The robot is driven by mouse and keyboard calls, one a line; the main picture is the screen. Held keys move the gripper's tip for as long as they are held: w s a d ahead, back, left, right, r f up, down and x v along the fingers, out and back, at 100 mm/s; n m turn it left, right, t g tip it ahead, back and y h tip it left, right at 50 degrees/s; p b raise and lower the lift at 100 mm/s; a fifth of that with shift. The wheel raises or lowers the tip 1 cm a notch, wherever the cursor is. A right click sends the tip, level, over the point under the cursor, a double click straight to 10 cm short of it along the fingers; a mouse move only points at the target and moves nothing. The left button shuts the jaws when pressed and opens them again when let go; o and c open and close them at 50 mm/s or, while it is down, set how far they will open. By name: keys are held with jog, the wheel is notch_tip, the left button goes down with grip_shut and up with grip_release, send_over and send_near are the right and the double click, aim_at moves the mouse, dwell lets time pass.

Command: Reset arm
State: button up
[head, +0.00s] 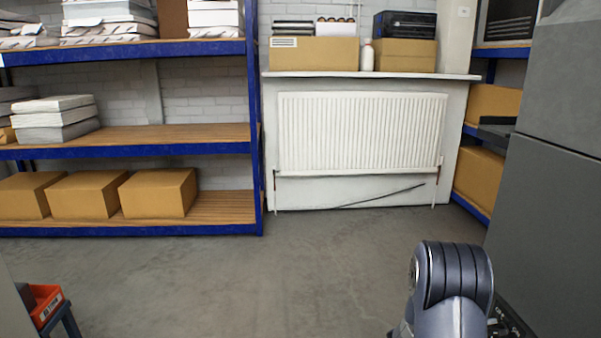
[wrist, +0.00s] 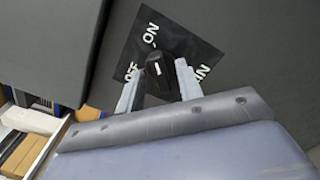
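My arm (head: 452,285) rises at the lower right of the head view, close to the tall grey cabinet; its gripper is hidden there. In the wrist view my gripper (wrist: 160,82) has its two pale fingers apart, on either side of a black rotary knob (wrist: 157,70) with a white mark. Small gaps seem to show between fingers and knob; contact is hard to tell. The knob sits on a black plate (wrist: 187,42) with white lettering, "ON" readable at the top and the rest partly covered by the fingers.
The grey cabinet (head: 550,200) stands close on the right. Blue shelving (head: 130,145) with boxes and paper stacks stands at the back left, and a white radiator (head: 362,133) at the back. An orange bin (head: 44,304) is at the lower left. The middle floor is clear.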

jog(key=shift+a+f, duration=0.1)
jog(key=a+p, duration=0.2)
jog(key=a, duration=0.9)
jog(key=d, duration=0.3)
jog(key=d+b, duration=0.1)
jog(key=d, duration=0.7)
jog(key=shift+d+r, duration=0.2)
jog(key=shift+r, duration=0.05)
jog(key=shift+a+n, duration=0.1)
jog(key=shift+n, duration=0.3)
jog(key=n+p, duration=0.3)
jog(key=p, duration=0.1)
jog(key=shift+r+n+p, duration=0.1)
jog(key=shift+n+p, duration=0.2)
jog(key=shift+p, duration=0.1)
jog(key=n+p, duration=0.4)
jog(key=p, duration=0.1)
jog(key=shift+n, duration=0.3)
jog(key=a, duration=1.1)
jog(key=shift+s+m+g, duration=0.3)
jog(key=shift+s+m, duration=0.1)
